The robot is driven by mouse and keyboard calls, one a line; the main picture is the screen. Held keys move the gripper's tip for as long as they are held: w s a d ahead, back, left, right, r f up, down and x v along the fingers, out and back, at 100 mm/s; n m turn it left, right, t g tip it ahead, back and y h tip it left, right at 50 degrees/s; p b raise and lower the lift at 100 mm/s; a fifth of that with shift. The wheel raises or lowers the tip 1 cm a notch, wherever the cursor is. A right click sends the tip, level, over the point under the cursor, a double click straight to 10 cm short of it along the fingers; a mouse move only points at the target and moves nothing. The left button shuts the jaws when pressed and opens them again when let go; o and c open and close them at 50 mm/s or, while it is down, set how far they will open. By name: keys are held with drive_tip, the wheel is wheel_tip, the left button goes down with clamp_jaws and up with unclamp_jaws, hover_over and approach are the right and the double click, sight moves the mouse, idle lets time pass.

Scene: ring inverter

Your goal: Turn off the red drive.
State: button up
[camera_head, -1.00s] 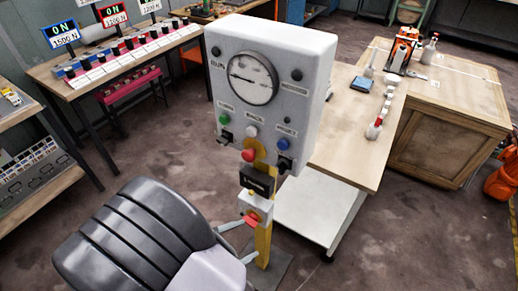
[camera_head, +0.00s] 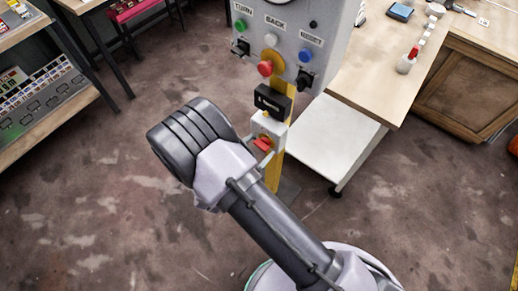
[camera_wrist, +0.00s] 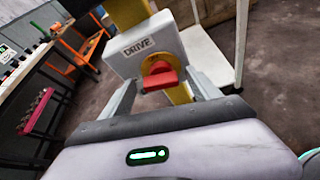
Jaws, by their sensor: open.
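The red drive knob (camera_wrist: 160,80) sits on the front of a small white box labelled DRIVE (camera_wrist: 148,45) in the wrist view. The knob shows a roughly level red bar over a yellow-orange disc. In the head view the red knob (camera_head: 263,144) is on the white box (camera_head: 270,127), low on a yellow post below the panel. My gripper (camera_wrist: 165,95) is open, with one finger to the left and one to the right of the knob. In the head view my gripper (camera_head: 257,149) is at the box, partly hidden by my wrist. I cannot tell whether the fingers touch the knob.
A grey panel (camera_head: 295,45) with green, white and blue buttons and a red knob (camera_head: 265,68) rises above the box. A black block (camera_head: 273,101) sits between them. A white-shelved wooden table (camera_head: 385,85) stands right. A shelf (camera_head: 70,100) stands left. Floor between is open.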

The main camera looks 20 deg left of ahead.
drive_tip(key=shift+w+d+f, duration=0.1)
drive_tip(key=shift+w, duration=0.15)
drive_tip(key=shift+c, duration=0.2)
drive_tip(key=c, duration=1.3)
drive_tip(key=shift+n+h+p, duration=0.35)
drive_tip(key=shift+n+h, duration=0.35)
drive_tip(key=shift+n, duration=0.2)
drive_tip(key=shift+g, duration=0.3)
drive_tip(key=o, duration=1.3)
drive_tip(key=shift+o, duration=0.2)
